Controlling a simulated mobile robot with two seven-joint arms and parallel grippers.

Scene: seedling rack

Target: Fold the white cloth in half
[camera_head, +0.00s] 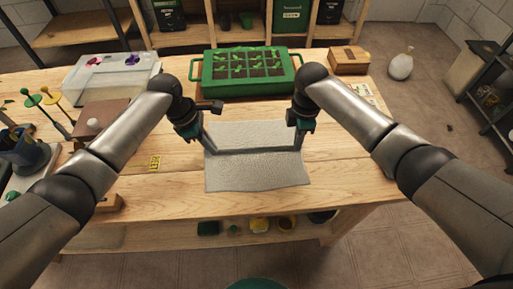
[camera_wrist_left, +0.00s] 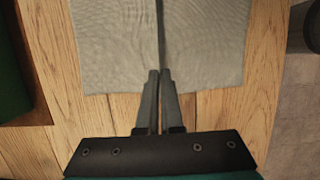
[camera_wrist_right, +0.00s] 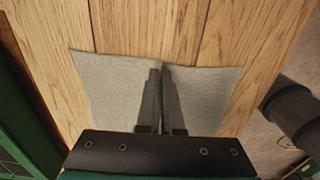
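The white cloth (camera_head: 257,175), greyish in this light, lies on the wooden table in front of me. A dark crease or ridge runs left to right across its middle, splitting it into a far and a near part. My left gripper (camera_head: 213,149) is at the cloth's left edge, at one end of this crease. My right gripper (camera_head: 298,149) is at the right edge, at the other end. In the left wrist view the fingers (camera_wrist_left: 160,74) are nearly together, in line with the crease. In the right wrist view the fingers (camera_wrist_right: 161,71) also close on the crease.
A green seedling tray (camera_head: 247,91) stands behind the cloth, with a wooden box (camera_head: 349,61) to its right. A clear bin (camera_head: 108,76) and a brown box (camera_head: 101,118) are at the left. A yellow label (camera_head: 154,162) lies left of the cloth. The table's front edge is close to the cloth.

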